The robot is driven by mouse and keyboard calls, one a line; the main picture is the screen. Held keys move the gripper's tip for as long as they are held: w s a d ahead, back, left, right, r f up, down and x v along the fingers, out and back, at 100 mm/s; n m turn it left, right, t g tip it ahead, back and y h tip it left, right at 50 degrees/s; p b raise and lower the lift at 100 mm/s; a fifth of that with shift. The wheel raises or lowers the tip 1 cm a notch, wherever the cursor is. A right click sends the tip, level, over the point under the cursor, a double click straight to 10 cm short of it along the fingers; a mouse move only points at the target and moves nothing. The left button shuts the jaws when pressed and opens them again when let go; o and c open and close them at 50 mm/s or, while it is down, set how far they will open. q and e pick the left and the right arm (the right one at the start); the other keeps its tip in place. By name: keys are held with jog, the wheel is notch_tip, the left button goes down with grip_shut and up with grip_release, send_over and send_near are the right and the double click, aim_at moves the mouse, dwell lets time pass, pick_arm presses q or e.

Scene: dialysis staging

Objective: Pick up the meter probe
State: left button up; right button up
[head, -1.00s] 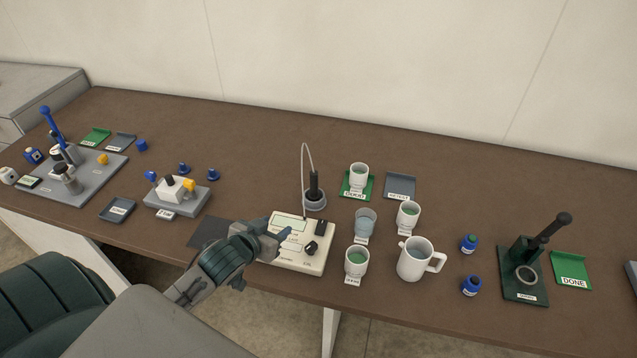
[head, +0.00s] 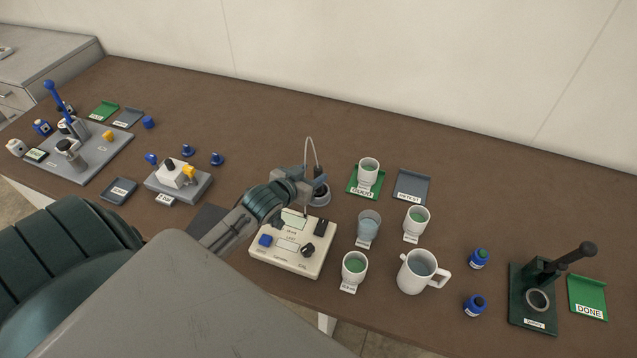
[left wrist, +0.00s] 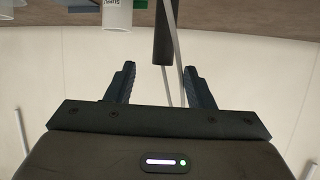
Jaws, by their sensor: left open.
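The meter probe (head: 318,171) is a dark upright handle with a thin pale cable looping from its top. It stands in a round grey holder (head: 321,198) behind the cream meter box (head: 291,262). My left gripper (head: 313,182) is open at the probe and partly hides it in the head view. In the left wrist view the dark probe handle (left wrist: 163,35) lines up with the gap between the open fingers (left wrist: 160,70), with the cable beside it. I cannot tell whether a finger touches it. My right gripper is not in view.
A green tray with a cup (head: 368,172), a grey tray (head: 411,186), several more cups and a white mug (head: 418,272) stand right of the probe. A dark green press (head: 534,298) is farther right. The table behind the probe is clear.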

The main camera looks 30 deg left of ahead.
aim_at(316, 170)
pick_arm(q)
jog(key=p+x, duration=0.1)
jog(key=x, duration=0.3)
jog(key=shift+a+f+p, duration=0.1)
jog(key=shift+a+p, duration=0.05)
jog(key=shift+p, duration=0.25)
jog(key=shift+w+f, duration=0.25)
jog(key=shift+w, duration=0.15)
grip_shut()
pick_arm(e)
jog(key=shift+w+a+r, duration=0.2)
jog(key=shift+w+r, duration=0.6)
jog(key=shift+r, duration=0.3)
